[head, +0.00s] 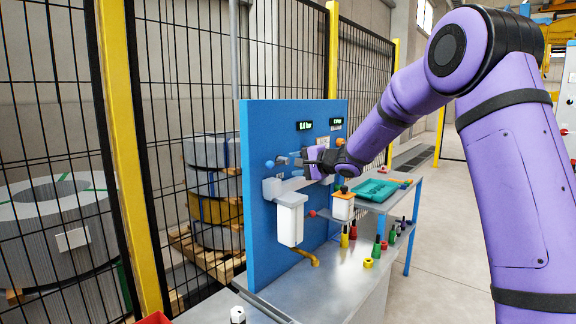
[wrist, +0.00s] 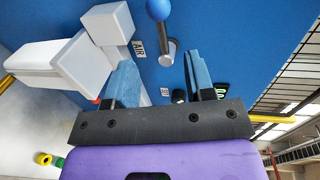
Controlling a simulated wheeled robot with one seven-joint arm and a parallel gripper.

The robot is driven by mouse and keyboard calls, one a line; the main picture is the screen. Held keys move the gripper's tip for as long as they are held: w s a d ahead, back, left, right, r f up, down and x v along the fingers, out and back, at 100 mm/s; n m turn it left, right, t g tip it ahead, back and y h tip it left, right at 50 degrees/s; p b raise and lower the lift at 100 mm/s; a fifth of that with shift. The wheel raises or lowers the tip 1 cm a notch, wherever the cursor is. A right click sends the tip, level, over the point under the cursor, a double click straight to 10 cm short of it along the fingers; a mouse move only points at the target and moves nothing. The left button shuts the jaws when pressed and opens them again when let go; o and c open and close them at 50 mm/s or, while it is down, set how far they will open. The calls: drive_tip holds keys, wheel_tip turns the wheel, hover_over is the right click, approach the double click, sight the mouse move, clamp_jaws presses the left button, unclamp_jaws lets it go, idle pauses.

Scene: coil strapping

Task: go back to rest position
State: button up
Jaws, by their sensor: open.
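My gripper (head: 301,162) is at the end of my raised purple arm (head: 400,105), in front of the upright blue panel (head: 262,215) in the head view. In the wrist view the two blue-tipped fingers of my gripper (wrist: 160,75) stand apart with nothing held between them. A lever with a blue ball knob (wrist: 158,9) sticks out from the panel just beyond the fingertips, near a label reading AIR (wrist: 139,48). I cannot tell whether a finger touches it.
A white container (head: 290,222) hangs on the panel beside my gripper. A side table with a green tray (head: 374,191) stands behind, with several coloured bottles on the lower metal bench (head: 335,270). Wire fencing (head: 180,60) runs at left; open floor (head: 450,240) lies at right.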

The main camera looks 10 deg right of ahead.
drive_tip(key=shift+s+d, duration=0.25)
drive_tip(key=shift+s, duration=0.1)
drive_tip(key=s+a+r+n+g, duration=0.3)
drive_tip(key=s+n, duration=0.1)
drive_tip(key=s, duration=0.8)
drive_tip(key=s+a+r+n+g, duration=0.2)
drive_tip(key=s+r+n+g, duration=0.1)
drive_tip(key=s, duration=1)
drive_tip(key=s+d+f+n+h, duration=0.1)
drive_tip(key=s+d+h, duration=0.2)
drive_tip(key=s, duration=0.5)
drive_tip(key=s+d+f+n+g+h, duration=0.1)
drive_tip(key=s+d+f+h, duration=0.1)
drive_tip(key=s, duration=0.7)
drive_tip(key=s+d+f+n+h, duration=0.1)
drive_tip(key=s+d+h, duration=0.3)
drive_tip(key=s, duration=0.5)
drive_tip(key=shift+d+f+n+g, duration=0.3)
drive_tip(key=shift+d+f, duration=0.3)
